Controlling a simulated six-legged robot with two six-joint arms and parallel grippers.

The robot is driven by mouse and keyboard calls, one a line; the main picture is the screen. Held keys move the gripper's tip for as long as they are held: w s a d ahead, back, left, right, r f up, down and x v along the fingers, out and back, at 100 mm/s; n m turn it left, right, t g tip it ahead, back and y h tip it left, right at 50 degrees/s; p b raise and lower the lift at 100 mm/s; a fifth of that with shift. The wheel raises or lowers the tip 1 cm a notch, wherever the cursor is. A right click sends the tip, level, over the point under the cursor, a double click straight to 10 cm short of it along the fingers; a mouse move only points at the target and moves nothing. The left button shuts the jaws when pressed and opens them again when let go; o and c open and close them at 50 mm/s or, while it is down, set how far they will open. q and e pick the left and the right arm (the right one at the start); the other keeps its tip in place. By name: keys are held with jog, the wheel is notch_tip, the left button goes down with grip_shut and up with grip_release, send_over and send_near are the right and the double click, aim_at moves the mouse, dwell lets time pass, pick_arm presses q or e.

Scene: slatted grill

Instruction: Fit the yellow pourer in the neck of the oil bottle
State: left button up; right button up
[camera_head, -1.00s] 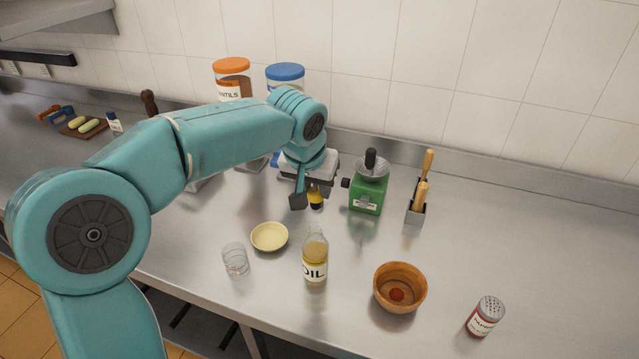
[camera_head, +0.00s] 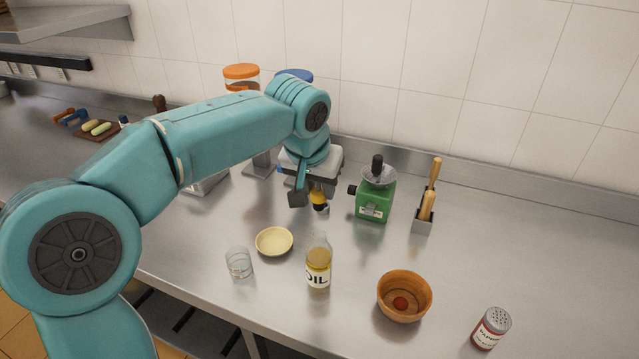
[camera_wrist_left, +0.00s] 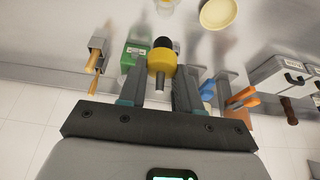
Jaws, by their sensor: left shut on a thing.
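My left gripper (camera_head: 308,197) is shut on the yellow pourer (camera_head: 319,198) and holds it above the counter, behind the oil bottle. In the left wrist view the pourer (camera_wrist_left: 161,62) sits between the fingers (camera_wrist_left: 160,76), its grey stem pointing toward the camera and a dark part at its far side. The clear oil bottle (camera_head: 318,268) stands upright on the counter, nearer the front edge. Its neck is clear of the pourer. Only a part of the bottle (camera_wrist_left: 166,4) shows at the top edge of the wrist view. My right gripper is in neither view.
A cream dish (camera_head: 274,241) and a glass (camera_head: 239,262) stand left of the bottle, a wooden bowl (camera_head: 404,296) and a shaker (camera_head: 491,328) to the right. A green grinder (camera_head: 373,201) and a utensil holder (camera_head: 423,222) stand behind. The counter at right is mostly free.

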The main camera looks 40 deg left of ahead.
aim_at(318, 203)
pick_arm(q)
notch_tip(318, 203, down, 6)
jog(key=b, duration=0.4)
jog(key=shift+d+r, duration=0.1)
dwell(0.5)
jog(key=shift+f+b, duration=1.8)
jog(key=shift+f, duration=0.1)
dwell(0.5)
jog(key=o, duration=1.2)
jog(key=shift+c, duration=0.2)
jog(key=shift+r, duration=0.1)
jog(key=p+v, duration=0.1)
jog(key=v, duration=1.5)
